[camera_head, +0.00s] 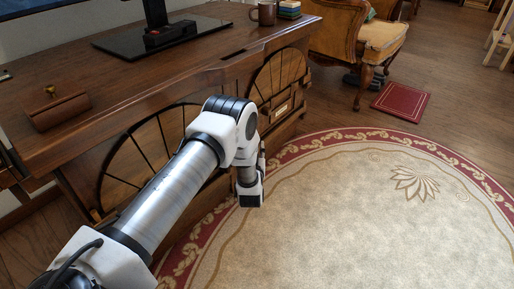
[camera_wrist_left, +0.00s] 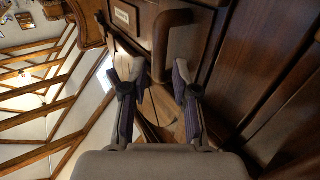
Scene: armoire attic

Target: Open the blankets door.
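A wooden cabinet front with dark arched, spoked panels (camera_head: 278,72) stands below the desk top in the head view. A small pale label (camera_head: 283,108) sits on the right panel; its text is too small to read. In the left wrist view a pale label (camera_wrist_left: 121,15) is beside a brown bar handle (camera_wrist_left: 178,20) on the wood front. My left gripper (camera_wrist_left: 158,74) is open, its two fingers apart. The handle's near end shows between the fingertips, with gaps at both sides; the depth is unclear. In the head view my left forearm hides the fingers. My right gripper is out of view.
The desk top (camera_head: 190,62) carries a monitor stand (camera_head: 150,40), a mug (camera_head: 266,13) and a small wooden box (camera_head: 57,108). A round rug (camera_head: 350,220) leaves open floor at the right. A chair (camera_head: 345,35) and a red book-like item (camera_head: 401,101) are behind.

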